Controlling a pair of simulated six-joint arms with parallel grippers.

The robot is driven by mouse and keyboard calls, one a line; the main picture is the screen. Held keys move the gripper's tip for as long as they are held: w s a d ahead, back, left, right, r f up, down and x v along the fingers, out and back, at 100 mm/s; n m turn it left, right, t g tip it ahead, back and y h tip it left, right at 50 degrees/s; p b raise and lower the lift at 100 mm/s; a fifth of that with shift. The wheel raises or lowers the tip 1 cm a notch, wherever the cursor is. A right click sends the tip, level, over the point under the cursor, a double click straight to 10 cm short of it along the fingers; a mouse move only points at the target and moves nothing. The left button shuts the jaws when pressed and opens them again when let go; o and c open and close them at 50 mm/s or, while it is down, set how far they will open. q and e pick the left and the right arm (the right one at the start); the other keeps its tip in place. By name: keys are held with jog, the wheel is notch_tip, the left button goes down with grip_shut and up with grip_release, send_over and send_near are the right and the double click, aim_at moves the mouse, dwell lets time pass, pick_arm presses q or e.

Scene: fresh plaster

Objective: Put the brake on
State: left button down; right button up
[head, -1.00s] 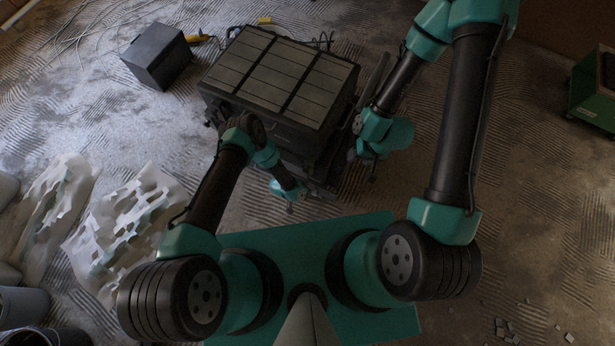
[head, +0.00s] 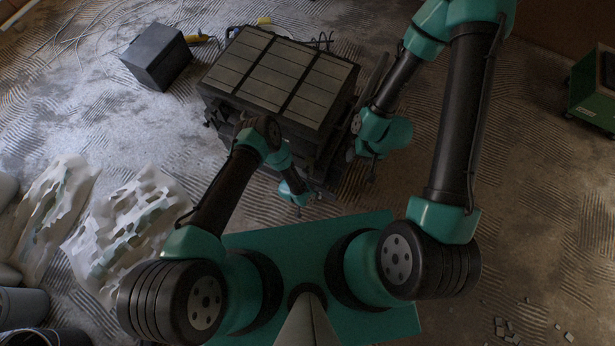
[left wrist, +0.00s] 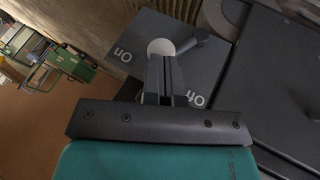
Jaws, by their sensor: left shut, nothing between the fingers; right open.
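A dark cart with a slatted top (head: 280,78) stands in the middle of the head view. In the left wrist view a grey panel (left wrist: 150,25) carries a pale round hub (left wrist: 160,46) with a dark grey lever (left wrist: 189,42) pointing up and right. In the head view my left gripper (head: 300,205) is at the cart's near side. My right gripper (head: 364,162) is open beside the cart's right side.
A dark box (head: 156,57) stands left of the cart. Crumpled white sheets (head: 125,230) and grey buckets (head: 22,308) lie at the left. A green machine (head: 594,90) is at the far right. The ridged floor on the right is mostly clear, with some rubble near the bottom.

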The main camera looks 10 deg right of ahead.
pick_arm(q)
jog(key=shift+s+d+f, duration=0.1)
jog(key=shift+s+d, duration=0.25)
jog(key=shift+d, duration=0.1)
dwell(0.5)
jog(key=s+a+r, duration=0.1)
jog(key=s+r, duration=0.2)
jog(key=r, duration=0.9)
jog(key=shift+s, duration=0.35)
jog(key=shift+w+a, duration=0.1)
